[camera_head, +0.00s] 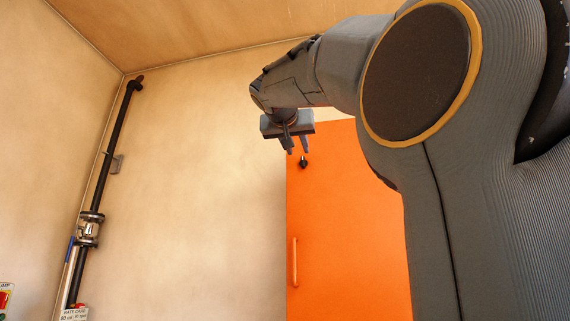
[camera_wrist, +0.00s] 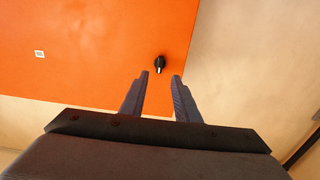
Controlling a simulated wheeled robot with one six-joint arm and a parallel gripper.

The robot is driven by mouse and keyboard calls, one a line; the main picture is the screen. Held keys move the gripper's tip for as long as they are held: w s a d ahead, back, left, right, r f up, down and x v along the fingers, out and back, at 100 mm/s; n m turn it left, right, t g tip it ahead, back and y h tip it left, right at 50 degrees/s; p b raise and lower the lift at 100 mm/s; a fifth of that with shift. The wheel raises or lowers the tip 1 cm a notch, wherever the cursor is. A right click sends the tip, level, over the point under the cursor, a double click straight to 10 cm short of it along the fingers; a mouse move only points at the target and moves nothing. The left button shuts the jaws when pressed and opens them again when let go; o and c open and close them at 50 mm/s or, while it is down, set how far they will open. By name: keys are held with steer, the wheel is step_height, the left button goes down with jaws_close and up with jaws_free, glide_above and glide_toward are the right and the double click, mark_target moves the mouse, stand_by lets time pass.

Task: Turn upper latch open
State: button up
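The upper latch (camera_head: 303,162) is a small black knob near the top left corner of an orange cabinet door (camera_head: 345,220) in the head view. My gripper (camera_head: 297,147) is just above the latch in the head view. In the wrist view my gripper (camera_wrist: 161,74) is open, its two fingers apart and empty. The latch appears just beyond the fingertips, between their lines. I see no contact with it.
A vertical orange handle (camera_head: 295,262) is lower on the door's left edge. A black pipe with a metal fitting (camera_head: 90,229) runs up the left wall. A small white label (camera_wrist: 39,54) is on the orange panel.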

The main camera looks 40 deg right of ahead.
mark_target(303, 160)
steer(key=p+x, duration=0.4)
steer(key=x, duration=0.3)
steer(key=shift+w+d+r, duration=0.1)
steer(key=shift+w+d, duration=0.05)
steer(key=shift+d, duration=0.15)
jaws_close()
